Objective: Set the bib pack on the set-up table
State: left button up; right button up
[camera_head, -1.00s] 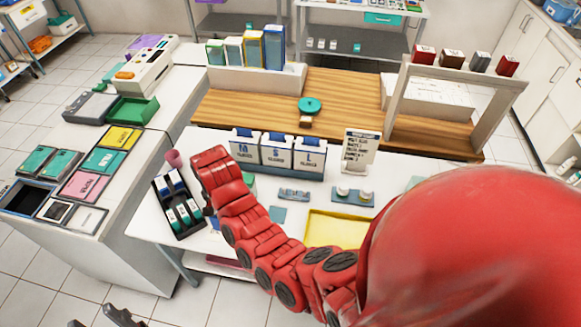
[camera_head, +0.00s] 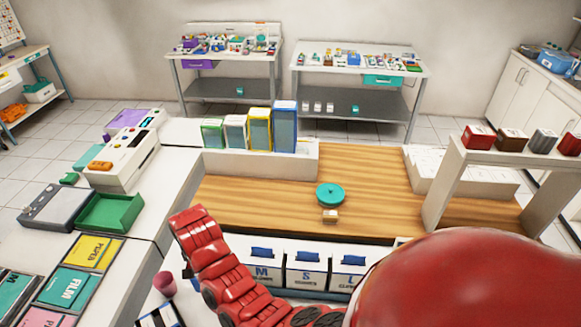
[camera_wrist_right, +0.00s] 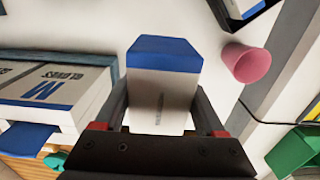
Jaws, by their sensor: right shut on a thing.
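The bib pack (camera_wrist_right: 160,85), white with a blue end and small print, is in the right wrist view. My right gripper (camera_wrist_right: 163,112) is shut on it, with a finger on each side. I cannot tell for sure that this is the set-up table. My left gripper is not in view.
Glove boxes (camera_head: 262,275) stand along the white table's back edge, close to the pack in the wrist view. A pink cup (camera_wrist_right: 247,62) and a black holder (camera_head: 160,317) are nearby. Behind is a wooden counter (camera_head: 370,190) with a teal disc (camera_head: 330,194).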

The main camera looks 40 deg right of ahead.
jog(key=shift+f, duration=0.25)
notch_tip(320, 180, down, 3)
jog(key=shift+s+b, duration=0.1)
jog(key=shift+b, duration=1.15)
notch_tip(320, 180, down, 2)
jog(key=shift+f+p, duration=0.1)
jog(key=shift+p, duration=0.65)
jog(key=shift+f, duration=0.45)
jog(key=shift+f+p, duration=0.5)
jog(key=shift+f, duration=0.1)
jog(key=shift+f+p, duration=0.35)
jog(key=shift+f, duration=0.75)
